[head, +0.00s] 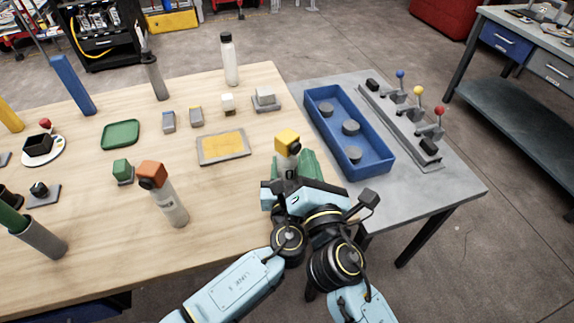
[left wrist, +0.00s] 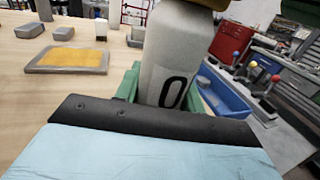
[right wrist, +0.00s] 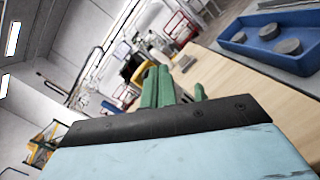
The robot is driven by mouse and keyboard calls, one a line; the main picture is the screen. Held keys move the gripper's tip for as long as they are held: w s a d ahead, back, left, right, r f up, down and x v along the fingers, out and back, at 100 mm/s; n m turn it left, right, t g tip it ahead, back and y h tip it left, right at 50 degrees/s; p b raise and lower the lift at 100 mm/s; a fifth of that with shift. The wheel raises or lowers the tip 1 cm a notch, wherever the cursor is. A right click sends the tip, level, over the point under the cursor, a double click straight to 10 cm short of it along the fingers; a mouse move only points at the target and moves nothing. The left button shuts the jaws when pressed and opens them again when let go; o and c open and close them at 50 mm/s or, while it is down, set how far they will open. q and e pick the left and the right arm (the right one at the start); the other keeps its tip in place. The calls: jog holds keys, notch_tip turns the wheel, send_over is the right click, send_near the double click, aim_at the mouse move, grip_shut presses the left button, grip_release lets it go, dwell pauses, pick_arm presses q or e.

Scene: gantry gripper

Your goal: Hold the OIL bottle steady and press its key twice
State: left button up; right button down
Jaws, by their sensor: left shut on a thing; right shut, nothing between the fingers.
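The OIL bottle is pale, with a yellow block on top (head: 287,142), and stands upright at the table's right side. In the left wrist view its pale body (left wrist: 170,60) fills the middle, and a dark "O" shows low on its face. My left gripper (left wrist: 167,88) is shut on the body, with green fingers on both sides. My right gripper (head: 310,165) is just right of the bottle in the head view, its green fingers shut and empty; they also show in the right wrist view (right wrist: 160,88). The bottle's foot is hidden by my arms.
A blue tray (head: 380,160) with grey discs stands to the right, beside a lever panel (head: 405,125). Left are a yellow pad (head: 222,147), an orange-topped bottle (head: 168,200) and a green tray (head: 121,134). Bare table lies between the pad and that bottle.

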jog(key=s+d, duration=0.4)
jog(key=shift+d, duration=0.15)
dwell(0.4)
jog(key=shift+s, duration=0.1)
dwell(1.1)
pick_arm(q)
jog(key=o, duration=1.3)
jog(key=shift+c, duration=0.2)
